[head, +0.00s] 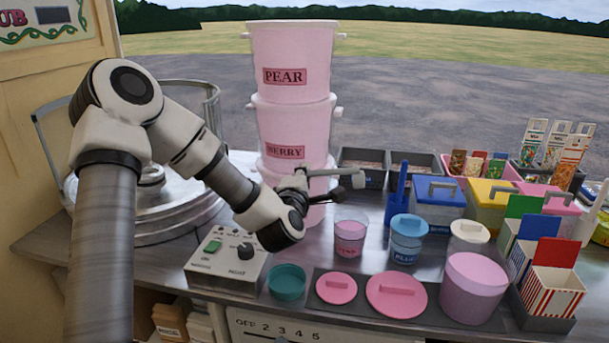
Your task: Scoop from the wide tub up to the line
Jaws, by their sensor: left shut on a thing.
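My left gripper (322,184) is shut on a small thin tool, perhaps a scoop, in front of the stacked pink buckets. The fingers hide most of it, so I cannot tell its shape or whether it holds anything. A wide pink tub (472,290) stands at the front right, apart from the gripper. I cannot make out its contents or a line on it. A smaller clear tub with pink contents (350,238) stands open just below the gripper. A small pink lid (336,288) and a larger pink lid (397,295) lie on the dark mat. My right gripper is out of view.
Pink buckets labelled PEAR (289,52) and BERRY (293,132) are stacked behind the gripper. A control box (228,262), teal bowl (287,282) and blue-lidded tub (407,240) stand nearby. A striped box (552,292) and coloured bins crowd the right.

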